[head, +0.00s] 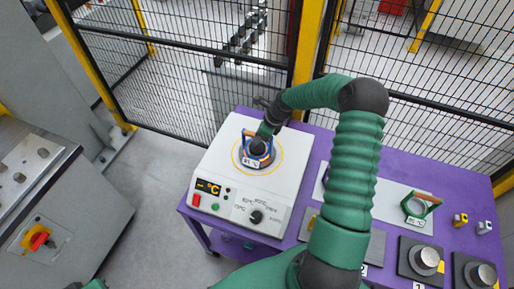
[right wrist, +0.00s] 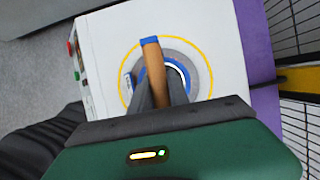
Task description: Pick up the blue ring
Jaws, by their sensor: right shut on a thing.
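The blue ring (head: 268,158) sits on the round plate of the white heater (head: 220,154), inside a yellow circle, in the head view. In the right wrist view the blue ring (right wrist: 186,78) is partly hidden behind its upright handle (right wrist: 154,68), which has a wooden brown grip with blue ends. My right gripper (head: 260,144) reaches down over the ring and hides part of it. In the right wrist view its two dark fingers (right wrist: 162,92) are closed on the handle grip. My left gripper is not in view.
The heater stands on a purple table (head: 310,155) with a dial, a display and a red button (head: 196,200). To the right are a green-handled ring (head: 416,206) and dark blocks with metal cylinders (head: 426,258). A mesh fence (head: 190,60) runs behind. A grey cabinet (head: 60,200) stands left.

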